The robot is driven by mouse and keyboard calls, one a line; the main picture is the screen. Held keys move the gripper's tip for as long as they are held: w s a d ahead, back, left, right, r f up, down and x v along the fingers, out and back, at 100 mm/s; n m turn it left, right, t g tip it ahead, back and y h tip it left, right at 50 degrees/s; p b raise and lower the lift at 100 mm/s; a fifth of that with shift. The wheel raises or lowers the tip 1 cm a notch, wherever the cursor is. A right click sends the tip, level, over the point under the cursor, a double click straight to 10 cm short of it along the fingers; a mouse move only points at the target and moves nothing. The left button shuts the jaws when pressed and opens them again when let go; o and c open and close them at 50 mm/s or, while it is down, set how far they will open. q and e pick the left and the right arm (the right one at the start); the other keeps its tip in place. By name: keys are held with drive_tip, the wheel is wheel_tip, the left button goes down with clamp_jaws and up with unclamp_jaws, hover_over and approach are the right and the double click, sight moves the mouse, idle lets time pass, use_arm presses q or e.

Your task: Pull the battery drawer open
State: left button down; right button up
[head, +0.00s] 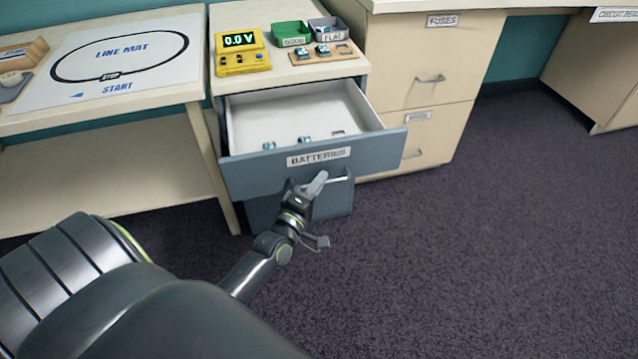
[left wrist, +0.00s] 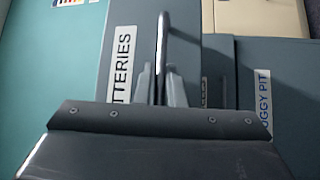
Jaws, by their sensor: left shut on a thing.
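The battery drawer (head: 250,175), with a grey front and a "BATTERIES" label (head: 318,157), stands pulled out from its cabinet. Its pale inside shows, with a few small batteries (head: 304,139) near the front. My left gripper (head: 314,186) is at the drawer front, just below the label. In the left wrist view, its two fingers (left wrist: 160,88) are shut on the bar handle (left wrist: 162,40), beside the label (left wrist: 122,65). My right gripper is not in view.
A yellow meter reading 0.0 V (head: 240,52), a green tray (head: 291,34) and a grey tray (head: 328,30) stand on the cabinet top. A line mat table (head: 150,93) is at left, a cream fuses cabinet (head: 425,60) at right. Dark carpet (head: 480,250) lies free at front right.

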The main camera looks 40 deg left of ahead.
use_arm(q)
drive_tip(key=c, duration=1.8)
unclamp_jaws()
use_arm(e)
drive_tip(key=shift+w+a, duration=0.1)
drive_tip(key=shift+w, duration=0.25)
